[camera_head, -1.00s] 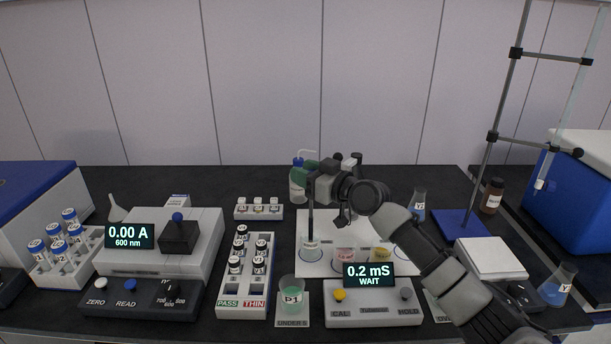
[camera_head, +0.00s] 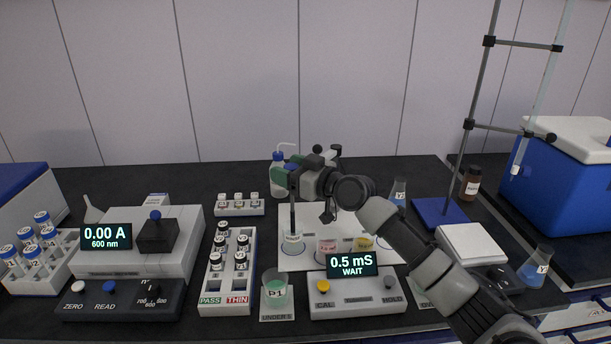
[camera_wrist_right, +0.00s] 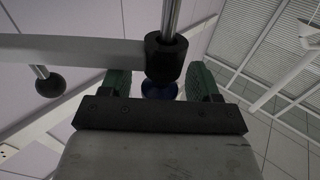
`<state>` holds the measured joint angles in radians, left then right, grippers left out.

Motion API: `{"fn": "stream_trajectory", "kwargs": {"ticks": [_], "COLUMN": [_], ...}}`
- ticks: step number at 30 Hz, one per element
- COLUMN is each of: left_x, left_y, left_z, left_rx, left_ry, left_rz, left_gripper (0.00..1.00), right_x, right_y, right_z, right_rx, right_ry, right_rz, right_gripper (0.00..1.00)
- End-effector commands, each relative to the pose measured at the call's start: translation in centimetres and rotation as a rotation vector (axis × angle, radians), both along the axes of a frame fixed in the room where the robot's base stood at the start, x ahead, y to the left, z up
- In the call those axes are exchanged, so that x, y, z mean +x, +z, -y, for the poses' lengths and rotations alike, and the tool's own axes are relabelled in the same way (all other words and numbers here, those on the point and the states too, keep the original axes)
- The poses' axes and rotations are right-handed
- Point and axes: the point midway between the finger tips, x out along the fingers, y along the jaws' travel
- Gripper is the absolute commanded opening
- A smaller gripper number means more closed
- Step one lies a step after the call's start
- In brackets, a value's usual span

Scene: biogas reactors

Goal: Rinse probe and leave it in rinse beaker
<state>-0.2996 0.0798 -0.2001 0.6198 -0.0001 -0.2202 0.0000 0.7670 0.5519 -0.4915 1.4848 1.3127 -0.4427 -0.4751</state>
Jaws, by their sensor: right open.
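The dark, thin probe (camera_head: 292,212) stands upright, its lower end in the left small beaker (camera_head: 292,246) on the white mat; I take this as the rinse beaker, its label too small to read. My right gripper (camera_head: 284,179), with green finger pads, is open around the probe's upper part. In the right wrist view the open pads (camera_wrist_right: 163,86) stand either side of a metal rod with a black collar (camera_wrist_right: 165,56); contact cannot be told. The meter (camera_head: 358,293) reads 0.5 mS WAIT. My left gripper is not in view.
Two more beakers, pink (camera_head: 326,248) and yellow (camera_head: 362,245), stand right of it under my forearm. A blue-capped wash bottle (camera_head: 278,180) is just behind my gripper. A burette stand (camera_head: 440,211) rises at right.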

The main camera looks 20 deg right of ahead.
Motion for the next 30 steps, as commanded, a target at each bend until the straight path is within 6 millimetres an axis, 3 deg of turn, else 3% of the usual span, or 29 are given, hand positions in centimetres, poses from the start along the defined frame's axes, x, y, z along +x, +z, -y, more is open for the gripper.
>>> {"fn": "stream_trajectory", "kwargs": {"ticks": [9, 15, 30], "left_x": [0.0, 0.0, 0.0], "left_y": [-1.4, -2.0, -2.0], "left_z": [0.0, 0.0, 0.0], "left_rx": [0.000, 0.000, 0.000], "left_ry": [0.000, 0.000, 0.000], "left_rz": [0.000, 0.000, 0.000], "left_gripper": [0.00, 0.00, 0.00], "right_x": [-5.3, -7.3, -7.8], "right_y": [-0.4, -0.3, 0.0], "right_z": [3.7, 5.1, 5.4], "right_rx": [-0.004, -0.003, -0.001], "right_ry": [-0.001, -0.001, 0.000], "right_rz": [-0.001, -0.002, -0.001], "right_gripper": [0.62, 0.62, 0.62]}}
